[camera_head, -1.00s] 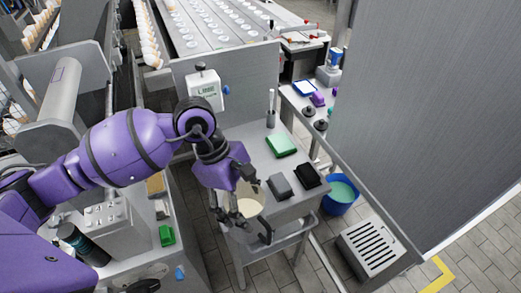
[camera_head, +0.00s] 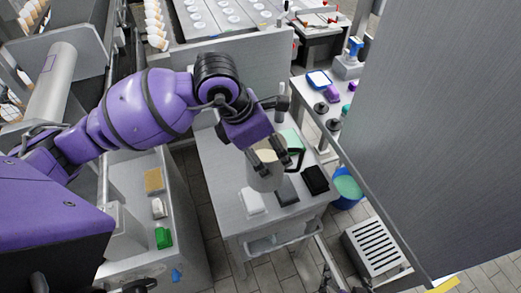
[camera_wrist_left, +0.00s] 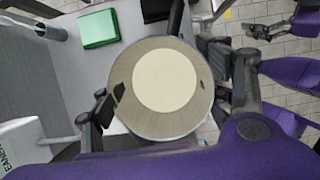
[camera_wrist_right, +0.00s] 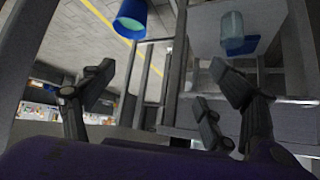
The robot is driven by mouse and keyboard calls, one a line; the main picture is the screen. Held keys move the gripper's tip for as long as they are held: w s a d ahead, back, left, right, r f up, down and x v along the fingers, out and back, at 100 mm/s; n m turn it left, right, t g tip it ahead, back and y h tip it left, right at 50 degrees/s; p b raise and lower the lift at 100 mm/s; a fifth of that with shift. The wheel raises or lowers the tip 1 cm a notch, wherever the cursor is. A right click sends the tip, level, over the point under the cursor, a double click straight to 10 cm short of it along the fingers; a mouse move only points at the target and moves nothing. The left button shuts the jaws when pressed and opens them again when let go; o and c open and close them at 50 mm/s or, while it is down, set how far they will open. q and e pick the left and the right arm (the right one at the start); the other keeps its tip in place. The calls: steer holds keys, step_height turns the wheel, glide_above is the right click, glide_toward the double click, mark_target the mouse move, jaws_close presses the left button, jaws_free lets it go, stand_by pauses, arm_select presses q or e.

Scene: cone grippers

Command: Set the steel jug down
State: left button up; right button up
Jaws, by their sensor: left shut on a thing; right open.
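The steel jug (camera_head: 264,178) is in my left gripper (camera_head: 268,156), over the small grey table (camera_head: 225,185). In the left wrist view the jug (camera_wrist_left: 122,72) shows from above, with pale cream contents, between the two fingers of the left gripper (camera_wrist_left: 165,95). Its dark handle points to the right in the head view. The jug's base is hidden, so I cannot tell whether it touches anything. My right gripper (camera_wrist_right: 160,85) is open and empty, low beside a metal frame, away from the jug.
Around the jug on the table are a white block (camera_head: 251,202), a dark grey block (camera_head: 286,190), a black block (camera_head: 315,180) and a green one (camera_head: 291,138). A blue bucket (camera_head: 347,190) stands right of the table.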

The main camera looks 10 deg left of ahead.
mark_target(262, 144)
arm_select(q)
steer(key=w+f, duration=0.1)
steer(key=w+a+f, duration=0.1)
steer(key=w, duration=0.1)
steer(key=w+a+f, duration=0.1)
steer(key=shift+w+f, duration=0.35)
steer(key=shift+w+a+f+b, duration=0.2)
steer(key=shift+w+f+b, duration=0.1)
steer(key=shift+f+b, duration=0.4)
steer(key=f+b, duration=0.1)
steer(key=w+f+b, duration=0.1)
steer(key=f, duration=0.1)
steer(key=w+a+f+b, duration=0.1)
steer(key=f, duration=0.1)
steer(key=shift+w+f, duration=0.15)
steer(key=shift+f, duration=0.05)
steer(key=o, duration=1.7)
steer(key=shift+f, duration=0.1)
steer(key=shift+o, duration=1.8)
arm_select(e)
steer(key=shift+g, duration=0.3)
steer(key=f, duration=0.1)
steer(key=s+d+f, duration=0.1)
steer(key=f, duration=0.1)
steer(key=s+f, duration=0.1)
steer(key=shift+s+d+f, duration=0.15)
steer(key=shift+d, duration=0.2)
